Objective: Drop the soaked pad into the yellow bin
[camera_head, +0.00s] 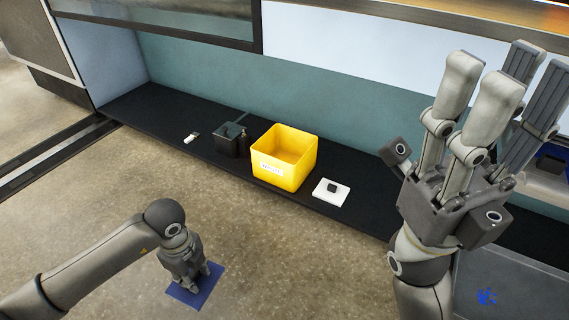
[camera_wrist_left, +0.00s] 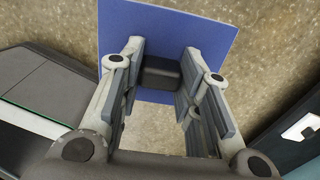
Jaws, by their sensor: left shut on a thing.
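The soaked pad is a flat blue square (camera_head: 196,288) with a dark block grip (camera_wrist_left: 160,72) on it. My left gripper (camera_head: 203,278) is shut on that block and holds the pad above the floor, in front of the shelf. In the left wrist view the blue sheet (camera_wrist_left: 205,35) spreads beyond the fingers. My right gripper (camera_head: 500,85) is raised at the right, open and empty, fingers pointing up.
A white pad with a black block (camera_head: 326,197) lies right of the bin. A black container (camera_head: 227,142) and a small white item (camera_head: 190,138) stand left of it on the shelf (camera_head: 160,105). A grey surface with a blue stain (camera_head: 486,296) is at lower right.

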